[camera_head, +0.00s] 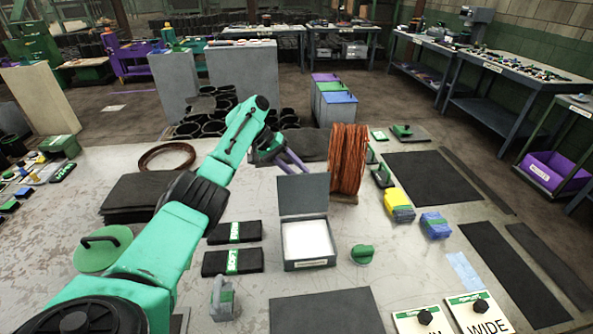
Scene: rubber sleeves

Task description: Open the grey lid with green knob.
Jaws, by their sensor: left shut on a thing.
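The grey lid (303,195) stands raised, roughly upright, at the back of a grey box (309,264) in the middle of the table. The box is open toward me and shows a white inside (308,239). I see no green knob on the lid face turned to me; its back face is hidden. My left gripper (294,162) reaches over from the left, its purple fingers pointing down to the lid's upper edge. It is shut there, and the exact contact is too small to see. My right gripper is out of view.
A coil of copper-coloured wire (348,160) stands just right of the lid. A green-handled object (362,254) stands right of the box. A dark mat (325,312) lies in front.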

